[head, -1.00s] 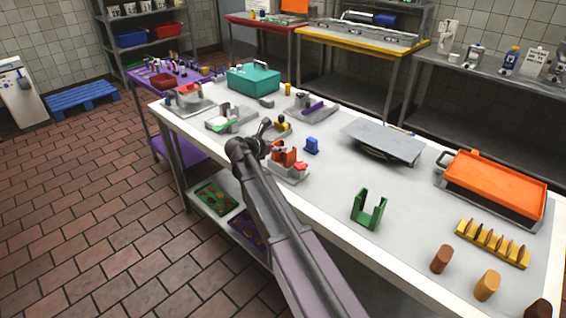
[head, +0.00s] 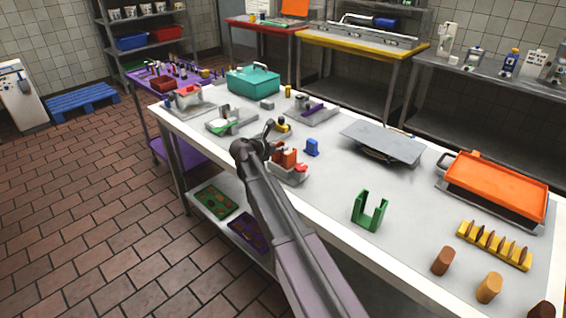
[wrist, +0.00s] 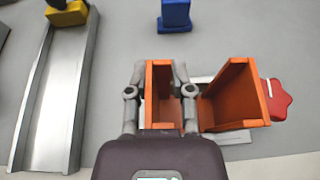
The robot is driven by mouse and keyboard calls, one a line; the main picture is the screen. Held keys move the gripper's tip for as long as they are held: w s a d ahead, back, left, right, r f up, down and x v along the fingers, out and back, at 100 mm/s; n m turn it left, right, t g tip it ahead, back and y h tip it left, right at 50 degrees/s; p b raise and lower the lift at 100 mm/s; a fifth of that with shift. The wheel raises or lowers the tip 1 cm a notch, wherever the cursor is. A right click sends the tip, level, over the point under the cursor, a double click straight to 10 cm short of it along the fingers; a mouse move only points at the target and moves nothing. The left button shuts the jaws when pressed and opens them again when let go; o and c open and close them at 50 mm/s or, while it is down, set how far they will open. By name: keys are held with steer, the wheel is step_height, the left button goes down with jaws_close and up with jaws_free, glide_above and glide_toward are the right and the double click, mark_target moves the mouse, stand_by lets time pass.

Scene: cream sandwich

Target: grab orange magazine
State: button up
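The orange magazine (head: 284,157) stands upright on a pale grey fixture on the white table. In the wrist view it shows as two upright orange channel-like parts, a left one (wrist: 160,68) and a right one (wrist: 235,93). My gripper (wrist: 160,72) reaches over the left part, one finger on each side of it. The fingers are partly closed and very near its sides. Whether they press on it is unclear. In the head view my arm's end partly hides this spot.
A red knob (wrist: 275,100) sits right of the magazine. A blue block (head: 312,147) stands behind it. A metal chute (wrist: 55,100) with a yellow piece (wrist: 67,14) lies to the left. A green fork-shaped holder (head: 369,211) stands at right, with clear table between.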

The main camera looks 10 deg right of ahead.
jaws_close()
steer(key=shift+r, duration=0.2)
step_height(320, 180, up, 18)
steer(key=p, duration=1.8)
steer(key=shift+f, duration=0.2)
steer(key=shift+s, duration=0.1)
